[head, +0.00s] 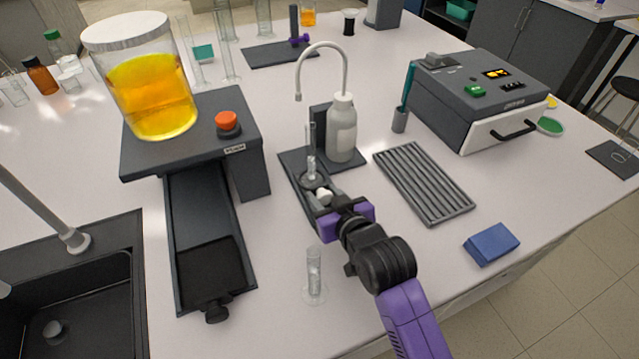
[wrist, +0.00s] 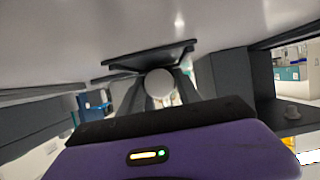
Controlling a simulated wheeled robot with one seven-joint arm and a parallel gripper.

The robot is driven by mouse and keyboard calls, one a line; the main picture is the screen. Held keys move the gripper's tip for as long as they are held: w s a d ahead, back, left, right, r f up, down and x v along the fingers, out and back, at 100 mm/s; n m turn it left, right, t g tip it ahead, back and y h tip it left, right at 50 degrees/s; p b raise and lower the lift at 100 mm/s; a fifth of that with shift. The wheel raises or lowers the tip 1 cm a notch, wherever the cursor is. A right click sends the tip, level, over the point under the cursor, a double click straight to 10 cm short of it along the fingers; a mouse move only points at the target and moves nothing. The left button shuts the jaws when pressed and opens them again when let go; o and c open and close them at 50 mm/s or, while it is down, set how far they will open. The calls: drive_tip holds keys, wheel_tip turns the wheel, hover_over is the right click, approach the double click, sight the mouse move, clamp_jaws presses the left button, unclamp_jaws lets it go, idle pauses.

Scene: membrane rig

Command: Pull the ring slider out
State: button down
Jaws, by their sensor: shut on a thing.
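The ring slider (head: 314,180) is a dark plate with a ring, low on the dark rig stand (head: 292,165) in mid-table. A clear glass tube (head: 311,160) stands upright at the ring. My gripper (head: 325,197) is at the near end of the slider, shut on its pale round knob (head: 323,193). In the wrist view the knob (wrist: 160,82) sits between my fingers, below a dark flat plate (wrist: 150,58). My fingers and wrist hide part of the slider's near end.
A clear cylinder (head: 314,275) stands close in front of my gripper. A white bottle (head: 341,130) with a curved spout stands behind. A ribbed grey rack (head: 424,183) lies right, a blue block (head: 491,244) nearer. A dark machine with a tray (head: 209,285) stands left.

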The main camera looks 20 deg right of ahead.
drive_tip(key=shift+s+p, duration=0.7)
drive_tip(key=shift+s, duration=2.4)
drive_tip(key=c, duration=1)
unclamp_jaws()
drive_tip(key=shift+o, duration=0.2)
drive_tip(key=b+v, duration=0.1)
drive_tip(key=v, duration=0.6)
drive_tip(key=shift+s, duration=0.1)
drive_tip(key=shift+s+r, duration=0.15)
drive_tip(key=shift+s, duration=0.05)
